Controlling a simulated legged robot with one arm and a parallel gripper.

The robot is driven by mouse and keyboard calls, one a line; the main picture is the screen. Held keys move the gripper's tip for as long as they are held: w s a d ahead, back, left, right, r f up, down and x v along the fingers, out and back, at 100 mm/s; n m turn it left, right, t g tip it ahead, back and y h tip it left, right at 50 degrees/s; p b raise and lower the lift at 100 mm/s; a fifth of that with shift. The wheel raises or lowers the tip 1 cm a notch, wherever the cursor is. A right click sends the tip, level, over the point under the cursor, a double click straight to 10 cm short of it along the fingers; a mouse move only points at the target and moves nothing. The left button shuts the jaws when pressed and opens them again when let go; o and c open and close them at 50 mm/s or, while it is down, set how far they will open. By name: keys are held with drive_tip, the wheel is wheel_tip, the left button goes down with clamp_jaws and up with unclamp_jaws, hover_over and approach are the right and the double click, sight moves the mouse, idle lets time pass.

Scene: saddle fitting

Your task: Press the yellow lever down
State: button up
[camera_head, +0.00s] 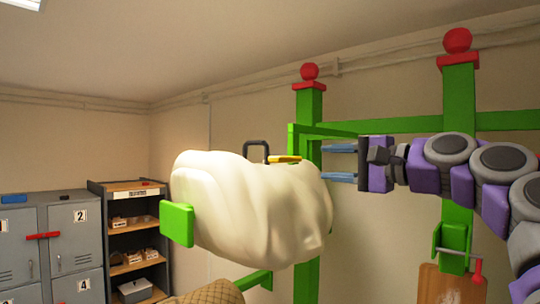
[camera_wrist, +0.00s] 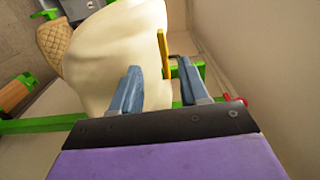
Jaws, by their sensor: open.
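The yellow lever (camera_head: 285,159) is a short bar lying about level on top of a big cream, lumpy body (camera_head: 235,210), beside a dark loop handle (camera_head: 256,150). My gripper (camera_head: 322,162) comes in from the right, with two blue fingers apart and empty. In the head view its tips are just right of the lever, at about its height. In the wrist view the yellow lever (camera_wrist: 164,52) shows between and beyond the fingertips (camera_wrist: 158,66), next to the cream body (camera_wrist: 105,65). I cannot tell whether a finger touches it.
A green frame (camera_head: 309,125) with red ball tops stands behind the cream body and my arm. A green block (camera_head: 177,224) is at the body's left end. Grey lockers (camera_head: 76,240) and a shelf unit (camera_head: 130,235) stand at the far left. The space above the body is clear.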

sight(289, 159)
drive_tip(key=p+x, duration=0.1)
drive_tip(key=x, duration=0.6)
drive_tip(key=p+x, duration=0.2)
drive_tip(key=x, duration=0.6)
drive_tip(key=shift+w+f, duration=0.1)
drive_tip(key=shift+w, duration=0.35)
drive_tip(key=shift+w+d, duration=0.15)
drive_tip(key=shift+w, duration=0.05)
drive_tip(key=shift+w+d, duration=0.1)
drive_tip(key=shift+d, duration=1)
drive_tip(key=a, duration=0.3)
drive_tip(key=c, duration=0.4)
drive_tip(key=shift+a, duration=0.2)
drive_tip(key=shift+c, duration=0.9)
drive_tip(key=shift+w+d, duration=0.1)
drive_tip(key=shift+d, duration=0.25)
clamp_jaws()
drive_tip(key=shift+d, duration=0.15)
